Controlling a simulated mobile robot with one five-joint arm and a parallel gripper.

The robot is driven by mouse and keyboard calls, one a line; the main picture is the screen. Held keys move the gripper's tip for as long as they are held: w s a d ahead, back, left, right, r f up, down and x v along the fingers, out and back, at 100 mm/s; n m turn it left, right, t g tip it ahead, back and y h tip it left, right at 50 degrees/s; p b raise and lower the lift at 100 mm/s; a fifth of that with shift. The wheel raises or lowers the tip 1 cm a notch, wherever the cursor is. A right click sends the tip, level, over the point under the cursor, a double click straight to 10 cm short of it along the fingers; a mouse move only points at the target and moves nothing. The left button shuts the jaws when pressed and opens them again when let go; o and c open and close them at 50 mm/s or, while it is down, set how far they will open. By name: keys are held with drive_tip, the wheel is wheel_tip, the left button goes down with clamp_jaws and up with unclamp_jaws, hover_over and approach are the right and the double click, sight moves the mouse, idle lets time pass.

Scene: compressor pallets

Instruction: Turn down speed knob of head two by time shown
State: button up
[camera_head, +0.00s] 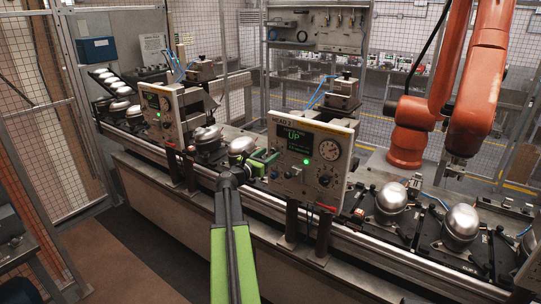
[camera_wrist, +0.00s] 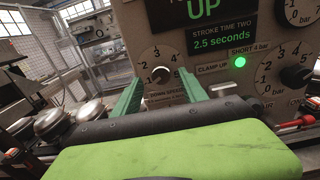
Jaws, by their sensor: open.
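The head two panel (camera_head: 308,160) is a pale box marked HEAD 2 on the bench. Its screen (camera_wrist: 200,30) reads UP, STROKE TIME TWO and 2.5 seconds. In the head view my gripper (camera_head: 259,160) is at the panel's left edge.
A second knob (camera_wrist: 297,76) and a pressure gauge (camera_wrist: 303,10) are at the panel's right. A green lamp (camera_wrist: 240,62) is lit. Another panel (camera_head: 162,113) stands farther left. Silver domes (camera_head: 461,222) sit along the line, and an orange robot arm (camera_head: 480,95) stands behind right.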

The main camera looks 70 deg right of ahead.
drive_tip(key=shift+x, duration=1.15)
drive_tip(key=shift+c, duration=0.4)
clamp_jaws()
drive_tip(key=shift+a, duration=0.45)
drive_tip(key=shift+w+d, duration=0.1)
drive_tip(key=shift+d, duration=0.15)
drive_tip(key=shift+d+r, duration=0.1)
drive_tip(key=shift+r, duration=0.05)
